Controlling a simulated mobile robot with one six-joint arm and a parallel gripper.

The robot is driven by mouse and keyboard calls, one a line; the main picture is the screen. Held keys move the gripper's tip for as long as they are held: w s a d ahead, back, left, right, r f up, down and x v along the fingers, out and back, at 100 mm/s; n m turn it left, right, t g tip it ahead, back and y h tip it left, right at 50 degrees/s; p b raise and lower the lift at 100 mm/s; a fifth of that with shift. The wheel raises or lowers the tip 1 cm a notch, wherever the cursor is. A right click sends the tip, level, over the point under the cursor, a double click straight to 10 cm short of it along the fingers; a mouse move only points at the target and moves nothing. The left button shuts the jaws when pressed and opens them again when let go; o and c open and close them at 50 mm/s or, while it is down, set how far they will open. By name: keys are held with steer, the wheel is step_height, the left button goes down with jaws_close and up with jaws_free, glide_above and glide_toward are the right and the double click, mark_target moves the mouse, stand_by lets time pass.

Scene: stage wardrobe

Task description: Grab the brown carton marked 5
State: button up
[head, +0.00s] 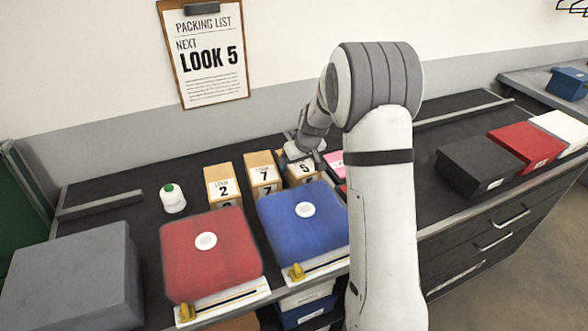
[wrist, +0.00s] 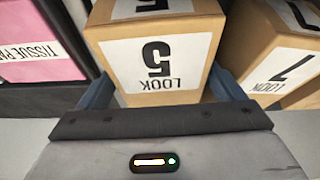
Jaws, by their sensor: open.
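The brown carton marked 5 (head: 305,169) stands at the right end of a row of brown cartons on the dark counter. In the wrist view the carton (wrist: 158,55) fills the middle, its white "LOOK 5" label upside down. My gripper (wrist: 160,90) is open, with one blue-grey finger on each side of the carton. Whether the fingers touch it I cannot tell. In the head view my gripper (head: 298,152) is at the carton and partly covers it.
The carton marked 7 (head: 263,174) stands close on the left, the carton marked 2 (head: 223,186) beyond it. A pink tissue box (wrist: 40,45) is on the other side. Blue (head: 303,225) and red (head: 208,255) lidded cases lie in front. A white bottle (head: 172,200) stands left.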

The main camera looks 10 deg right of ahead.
steer(key=x, duration=0.3)
steer(key=shift+a+f, duration=0.1)
steer(key=shift+f, duration=0.05)
steer(key=c, duration=0.9)
